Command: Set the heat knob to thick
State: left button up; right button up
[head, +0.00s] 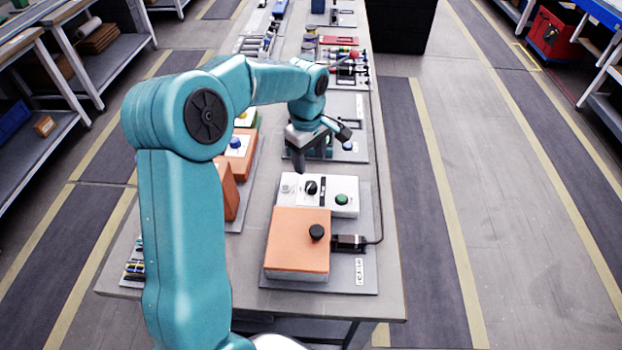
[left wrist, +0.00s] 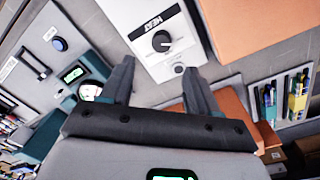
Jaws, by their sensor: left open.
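The heat knob (head: 311,187) is a round black dial on a white control box (head: 322,205). In the left wrist view the knob (left wrist: 162,41) sits under the word HEAT, with a pale pointer mark on it; no setting labels are readable. My left gripper (head: 320,150) is open and empty, above and beyond the white box in the head view. In the left wrist view its two fingers (left wrist: 163,92) are spread apart, with the knob ahead of them and clear of both. My right gripper is not in view.
A pale dial (head: 287,188) and a green button (head: 341,199) flank the heat knob. More orange boxes (head: 238,160) stand left.

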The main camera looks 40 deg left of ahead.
aim_at(311, 184)
pick_arm(q)
notch_tip(311, 184, down, 9)
jog(key=shift+w+d+p, duration=0.1)
jog(key=shift+w+p, duration=0.05)
jog(key=shift+p, duration=0.15)
jog(key=shift+s+d, duration=0.1)
jog(key=shift+s, duration=0.1)
jog(key=shift+w+f, duration=0.1)
jog(key=c, duration=1)
